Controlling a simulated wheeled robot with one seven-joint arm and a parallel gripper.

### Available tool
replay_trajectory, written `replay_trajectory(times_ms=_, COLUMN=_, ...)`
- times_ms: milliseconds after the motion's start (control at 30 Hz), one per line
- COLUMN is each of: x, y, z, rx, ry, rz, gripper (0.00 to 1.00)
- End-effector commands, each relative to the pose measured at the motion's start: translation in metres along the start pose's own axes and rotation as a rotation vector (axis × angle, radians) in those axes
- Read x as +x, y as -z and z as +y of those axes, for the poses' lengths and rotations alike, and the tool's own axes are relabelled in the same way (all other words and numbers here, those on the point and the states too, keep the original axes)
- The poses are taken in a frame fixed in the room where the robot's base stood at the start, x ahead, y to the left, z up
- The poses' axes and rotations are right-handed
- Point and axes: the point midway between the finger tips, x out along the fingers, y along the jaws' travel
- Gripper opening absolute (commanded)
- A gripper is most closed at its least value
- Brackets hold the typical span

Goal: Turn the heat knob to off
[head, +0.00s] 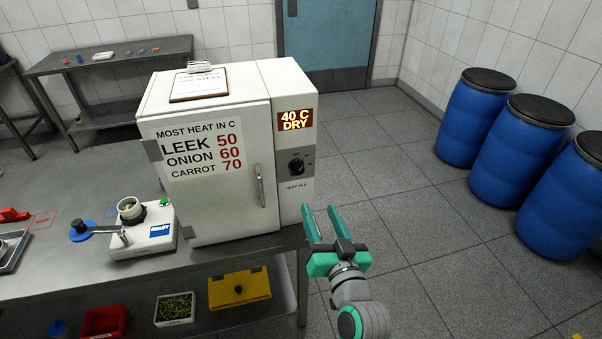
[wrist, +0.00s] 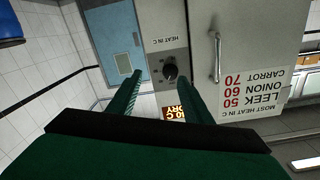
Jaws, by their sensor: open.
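The heat knob (head: 296,166) is a black dial on the right-hand panel of a white oven cabinet (head: 228,215). The display (head: 297,119) above it reads 40 C DRY. My green gripper (head: 322,222) is open and empty, in front of and below the knob in the head view. In the wrist view the picture is upside down; the knob (wrist: 170,71) shows between and beyond the fingertips of my gripper (wrist: 160,78), apart from them. The exact knob setting is too small to read.
The cabinet door has a handle (head: 260,186) left of the knob. The cabinet stands on a steel table (head: 60,255) with a small white device (head: 146,234). Blue barrels (head: 480,115) stand along the right wall. The floor right of the table is clear.

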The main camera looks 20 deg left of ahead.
Motion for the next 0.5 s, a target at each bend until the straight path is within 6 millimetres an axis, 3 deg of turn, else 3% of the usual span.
replay_trajectory(times_ms=133, x=0.01, y=0.023, z=-0.015, rx=-0.028, ry=0.06, rz=-0.005, gripper=0.45)
replay_trajectory(times_ms=367, x=0.023, y=0.029, z=-0.025, rx=-0.039, ry=0.089, rz=-0.012, gripper=0.45)
replay_trajectory(times_ms=500, x=0.042, y=0.029, z=-0.025, rx=-0.04, ry=0.086, rz=-0.011, gripper=0.45)
